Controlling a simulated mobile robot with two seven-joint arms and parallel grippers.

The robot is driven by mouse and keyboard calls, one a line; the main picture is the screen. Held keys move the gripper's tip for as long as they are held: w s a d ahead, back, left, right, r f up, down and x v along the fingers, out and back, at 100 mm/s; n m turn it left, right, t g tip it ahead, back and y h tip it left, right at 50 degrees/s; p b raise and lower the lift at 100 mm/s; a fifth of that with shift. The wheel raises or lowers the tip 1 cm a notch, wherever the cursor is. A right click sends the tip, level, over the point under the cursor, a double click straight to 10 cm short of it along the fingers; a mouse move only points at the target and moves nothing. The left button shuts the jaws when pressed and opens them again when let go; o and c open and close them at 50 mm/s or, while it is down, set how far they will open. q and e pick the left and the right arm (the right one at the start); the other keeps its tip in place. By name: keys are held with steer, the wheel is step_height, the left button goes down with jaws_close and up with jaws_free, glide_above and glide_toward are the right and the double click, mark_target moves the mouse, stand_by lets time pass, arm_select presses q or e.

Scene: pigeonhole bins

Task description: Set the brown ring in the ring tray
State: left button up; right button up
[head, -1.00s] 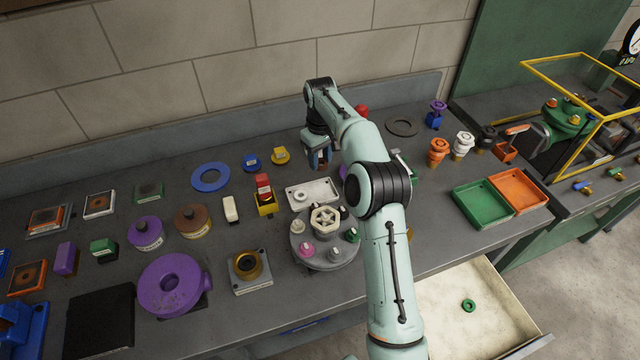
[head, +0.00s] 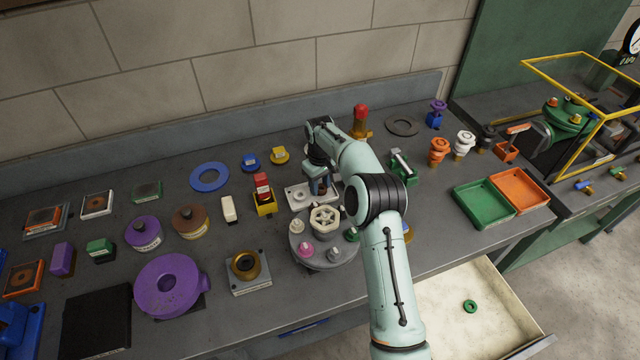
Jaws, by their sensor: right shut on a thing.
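My right gripper (head: 318,186) points down over the right part of a white plate-like tray (head: 298,205), which I take for the ring tray. Round marks show on the tray's left part, and my gripper and arm cover its right part. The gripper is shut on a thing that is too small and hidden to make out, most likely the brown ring. No loose brown ring shows clearly elsewhere on the bench. I cannot tell whether the held thing touches the tray. My left gripper is not in view.
A round grey stand with a hand wheel (head: 325,218) and several knobs is just in front of the tray. A yellow and red switch box (head: 264,201) stands to its left. An open drawer (head: 450,335) holds a green ring (head: 469,306).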

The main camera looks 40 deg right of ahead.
mark_target(320, 187)
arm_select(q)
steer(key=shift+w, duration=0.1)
arm_select(e)
steer(key=shift+w, duration=0.1)
steer(key=shift+f, duration=0.15)
steer(key=o, duration=0.8)
steer(key=shift+c, duration=0.2)
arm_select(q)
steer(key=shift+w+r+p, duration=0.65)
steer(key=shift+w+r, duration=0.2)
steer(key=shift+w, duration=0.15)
arm_select(e)
step_height(320, 187, up, 12)
steer(key=shift+r, duration=0.2)
